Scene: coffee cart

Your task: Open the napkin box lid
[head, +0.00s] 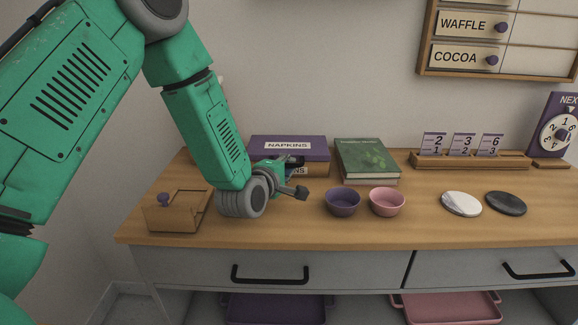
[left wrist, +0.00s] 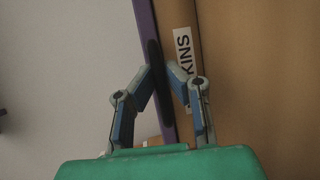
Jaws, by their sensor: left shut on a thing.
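The napkin box has a purple lid (head: 270,143) labelled NAPKINS and a wooden body (head: 316,169). It stands at the back of the counter with the lid flat on top. My left gripper (head: 292,162) is at the box's front and partly hides its front label. In the left wrist view, the lid's purple edge (left wrist: 170,112) runs between the fingers of my left gripper (left wrist: 167,78), beside the wooden front (left wrist: 222,60). My right gripper is out of view.
Purple (head: 342,204) and pink (head: 387,204) bowls stand in front. A small wooden box (head: 172,218) is at the counter's left. Two round coasters (head: 461,204) lie right. The front edge is clear.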

